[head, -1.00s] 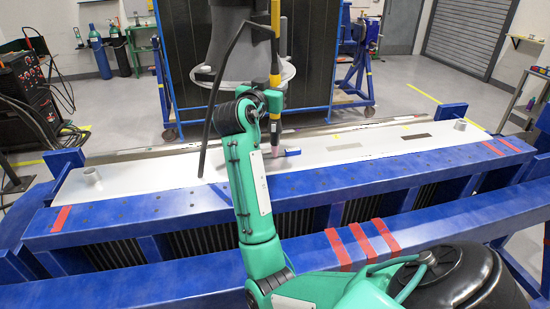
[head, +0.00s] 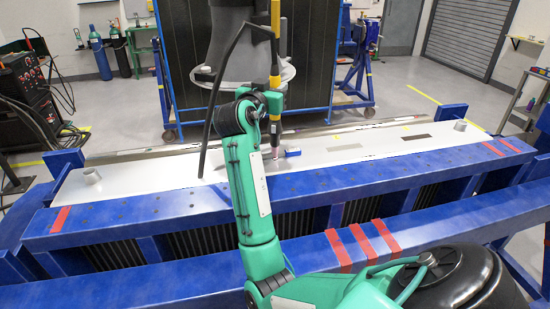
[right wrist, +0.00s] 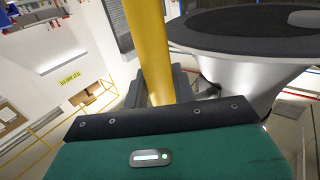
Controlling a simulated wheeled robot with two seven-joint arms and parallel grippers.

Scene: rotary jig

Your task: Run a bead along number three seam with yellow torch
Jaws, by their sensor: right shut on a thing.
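My right gripper (head: 272,102) is shut on the yellow torch (head: 275,62), which stands nearly upright above the pale plate. The torch's black neck runs down to a pinkish tip close to the plate; whether it touches cannot be told. In the right wrist view the yellow torch body (right wrist: 148,50) rises beyond the green gripper housing. The long pale plate (head: 350,153) lies on the blue jig (head: 150,212). A small blue piece (head: 293,152) lies just right of the tip. Seam numbers are not readable. My left gripper is not in view.
A dark cable hangs left of the torch. A large grey funnel-like part (head: 240,65) stands behind.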

